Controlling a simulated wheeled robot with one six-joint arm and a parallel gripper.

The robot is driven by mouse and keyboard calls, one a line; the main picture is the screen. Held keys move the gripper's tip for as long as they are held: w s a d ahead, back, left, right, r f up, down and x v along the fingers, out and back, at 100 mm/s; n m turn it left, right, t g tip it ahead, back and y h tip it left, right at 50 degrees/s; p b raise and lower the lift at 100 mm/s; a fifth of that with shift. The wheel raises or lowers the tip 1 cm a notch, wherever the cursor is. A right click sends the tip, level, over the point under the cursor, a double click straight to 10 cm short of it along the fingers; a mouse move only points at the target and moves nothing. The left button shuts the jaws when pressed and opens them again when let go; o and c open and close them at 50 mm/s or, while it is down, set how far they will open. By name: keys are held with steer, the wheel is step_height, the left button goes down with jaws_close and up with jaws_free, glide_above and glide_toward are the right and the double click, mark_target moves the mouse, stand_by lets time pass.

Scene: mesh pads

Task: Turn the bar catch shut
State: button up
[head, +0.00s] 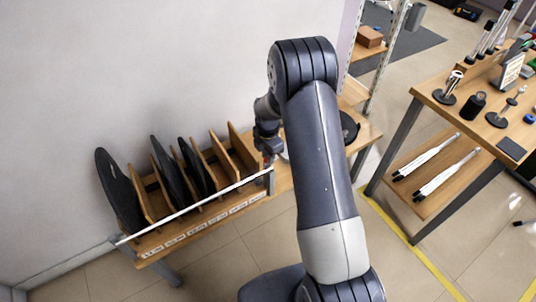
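A long white bar (190,210) runs across the front of a wooden rack (150,247) at the left. Its left end is at a grey post. Its right end meets another grey post (271,181) with a small reddish part by it. I cannot make out the bar catch or whether it is turned. My gripper (268,148) points down at the rack's right end, just above or beside that post. The fingers are small and dark, so I cannot tell if they are open or touching anything.
Black round pads (117,186) stand between wooden dividers (222,157) behind the bar. A round black thing (349,128) lies partly hidden behind my arm. A wooden table (490,110) with tools stands at the right. Tiled floor (215,262) is clear in front of the rack.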

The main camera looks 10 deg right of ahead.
jaws_close()
steer(key=shift+m, duration=0.3)
steer(key=m+b, duration=0.1)
steer(key=m, duration=0.2)
steer(key=shift+b, duration=0.3)
steer(key=m+b, duration=0.1)
steer(key=m, duration=0.4)
steer(key=shift+s, duration=0.15)
steer(key=m+b, duration=0.1)
steer(key=m, duration=0.4)
steer(key=shift+s+a+m, duration=0.1)
steer(key=shift+a+m, duration=0.05)
steer(key=shift+m, duration=2.35)
